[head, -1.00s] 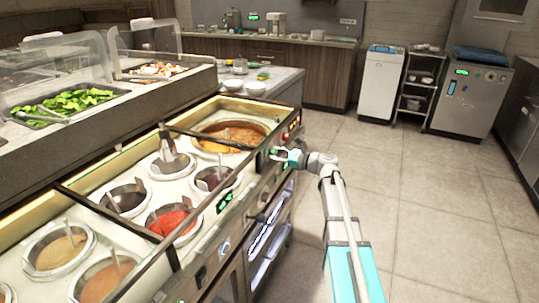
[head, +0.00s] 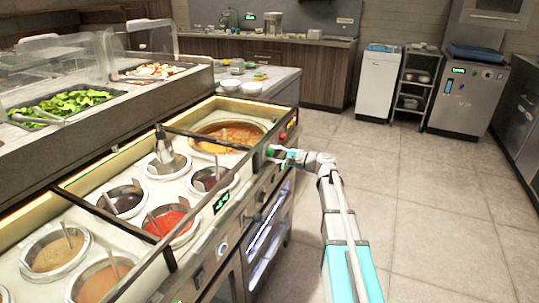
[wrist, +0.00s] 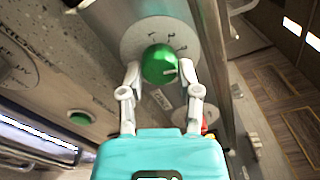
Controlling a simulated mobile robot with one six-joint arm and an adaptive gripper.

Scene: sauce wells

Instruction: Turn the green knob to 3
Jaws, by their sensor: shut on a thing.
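The green knob (wrist: 158,64) sits on a round grey dial plate (wrist: 140,32) with small dark markings, too small to read surely. A pale pointer mark on the knob points to the right in the wrist view. My gripper (wrist: 162,72) is shut on the knob, with one pale finger on each side of it. In the head view my gripper (head: 277,153) is at the front panel of the sauce counter (head: 228,205), near its far end. The knob is mostly hidden there.
Another green round part (wrist: 80,118) is on the panel at the left in the wrist view. A red part (wrist: 204,128) shows behind the right finger. Sauce wells, including a red one (head: 172,224), fill the counter top. The floor (head: 430,200) to the right is clear.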

